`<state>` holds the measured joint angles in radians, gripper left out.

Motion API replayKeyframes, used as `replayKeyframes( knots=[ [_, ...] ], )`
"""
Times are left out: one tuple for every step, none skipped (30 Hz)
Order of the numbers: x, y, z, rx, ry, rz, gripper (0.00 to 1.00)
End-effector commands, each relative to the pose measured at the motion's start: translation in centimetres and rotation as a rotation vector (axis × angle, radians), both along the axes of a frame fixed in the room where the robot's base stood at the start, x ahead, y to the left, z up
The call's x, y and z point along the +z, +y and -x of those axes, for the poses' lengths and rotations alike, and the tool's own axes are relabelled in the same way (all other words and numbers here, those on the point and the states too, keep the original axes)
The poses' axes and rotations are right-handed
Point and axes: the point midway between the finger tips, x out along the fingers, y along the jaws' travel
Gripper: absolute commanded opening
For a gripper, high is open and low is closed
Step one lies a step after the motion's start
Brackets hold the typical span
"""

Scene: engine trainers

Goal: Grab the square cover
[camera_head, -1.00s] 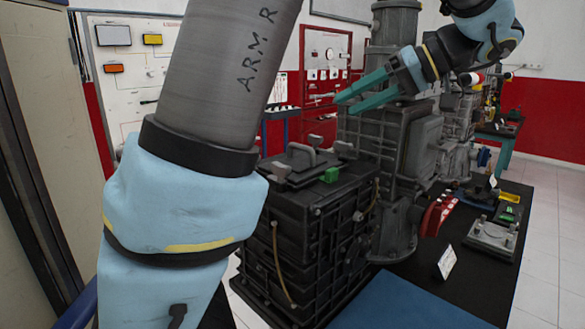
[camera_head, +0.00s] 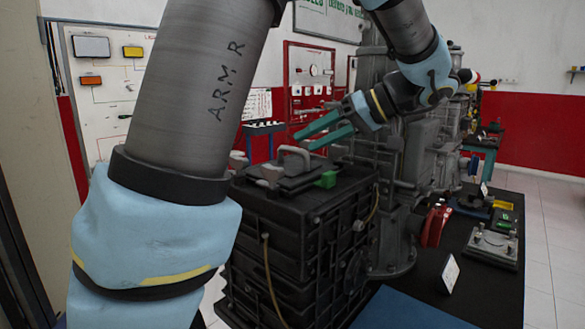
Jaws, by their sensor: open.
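A dark square cover (camera_head: 296,178) with a light grey handle (camera_head: 293,155) lies on top of the black ribbed engine block (camera_head: 290,235). A small green piece (camera_head: 326,180) sits at its right front corner. My gripper (camera_head: 307,138) has teal fingers that point left, just above and to the right of the handle. The fingers are parted with nothing between them. They look apart from the handle, though the exact height is hard to tell.
A grey engine casing (camera_head: 400,150) stands behind and to the right of the block. The black table (camera_head: 480,260) at right holds a grey plate with bolts (camera_head: 490,247), a red part (camera_head: 435,226) and a white card (camera_head: 450,273). Wall panels stand behind.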

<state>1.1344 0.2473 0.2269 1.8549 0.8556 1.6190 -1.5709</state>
Motion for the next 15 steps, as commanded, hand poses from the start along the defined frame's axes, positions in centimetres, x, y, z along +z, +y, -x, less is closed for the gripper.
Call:
replayKeyframes(
  knots=[
    [-0.1,0.3,-0.1,0.001,0.0,-0.001,0.52],
    [-0.1,0.4,-0.2,0.001,-0.001,0.0,0.52],
    [-0.2,0.6,-0.3,0.001,0.0,-0.001,0.52],
    [-0.3,0.8,-0.4,0.001,0.0,-0.001,0.52],
    [-0.5,1.1,-0.5,0.002,0.0,-0.002,0.52],
    [-0.7,1.5,-0.7,0.003,0.002,-0.003,0.52],
    [-0.9,1.9,-0.9,0.003,0.003,-0.004,0.52],
    [-1.2,2.2,-1.1,0.003,0.002,-0.003,0.52],
    [-1.5,2.7,-1.3,0.004,0.002,-0.003,0.52],
    [-1.8,3.0,-1.5,0.003,0.002,-0.002,0.52],
    [-2.1,3.3,-1.7,0.003,0.002,-0.002,0.52],
    [-2.4,3.6,-1.9,0.003,0.001,-0.002,0.52],
    [-2.5,3.8,-2.0,0.001,0.0,-0.001,0.52],
    [-2.7,4.0,-2.0,0.001,0.0,-0.001,0.52],
    [-2.8,4.1,-2.1,0.001,0.0,-0.001,0.52]
  ],
)
